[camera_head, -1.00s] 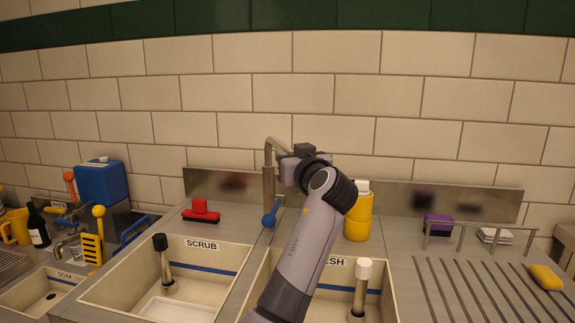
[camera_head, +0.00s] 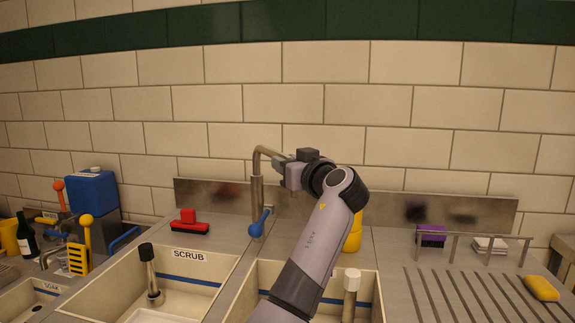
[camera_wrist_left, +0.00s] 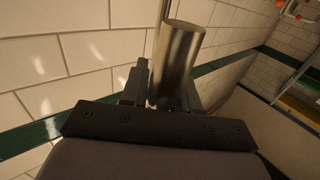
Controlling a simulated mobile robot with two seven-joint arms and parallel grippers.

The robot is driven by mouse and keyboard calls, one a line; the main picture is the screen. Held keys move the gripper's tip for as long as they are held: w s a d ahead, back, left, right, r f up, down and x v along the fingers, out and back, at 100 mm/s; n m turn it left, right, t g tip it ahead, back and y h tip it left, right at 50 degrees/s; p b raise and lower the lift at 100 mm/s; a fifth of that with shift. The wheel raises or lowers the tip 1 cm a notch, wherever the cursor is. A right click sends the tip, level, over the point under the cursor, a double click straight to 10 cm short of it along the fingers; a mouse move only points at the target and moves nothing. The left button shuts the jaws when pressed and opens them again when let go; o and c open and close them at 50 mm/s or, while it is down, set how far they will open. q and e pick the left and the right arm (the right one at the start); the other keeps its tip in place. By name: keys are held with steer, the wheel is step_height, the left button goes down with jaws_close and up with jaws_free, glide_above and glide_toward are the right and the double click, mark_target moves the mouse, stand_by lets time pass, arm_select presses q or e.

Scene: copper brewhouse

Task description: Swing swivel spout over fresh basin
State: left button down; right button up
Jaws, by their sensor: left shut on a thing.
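The swivel spout (camera_head: 262,153) is a bent metal pipe on an upright post behind the basins. A blue-ended lever (camera_head: 259,223) hangs at the post's foot. My left gripper (camera_head: 287,167) is shut on the spout's outer end. In the left wrist view the metal tube (camera_wrist_left: 178,62) sits between the fingers. The spout's end points right, toward the back of the fresh basin (camera_head: 368,281). My left arm covers much of that basin and its label. The scrub basin (camera_head: 205,268) lies to its left. My right gripper is out of view.
A white-topped standpipe (camera_head: 351,290) rises in the fresh basin, a black-topped one (camera_head: 149,272) in the scrub basin. A yellow container (camera_head: 354,235) stands behind my arm. A red brush (camera_head: 189,223) lies left of the post. The ribbed drainboard (camera_head: 440,290) at right is mostly clear.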

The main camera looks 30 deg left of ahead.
arm_select(q)
steer(key=shift+f, duration=0.2)
steer(key=c, duration=0.9)
jaws_free()
steer(key=shift+r, duration=0.1)
steer(key=shift+b+v, duration=0.6)
steer(key=shift+v, duration=3)
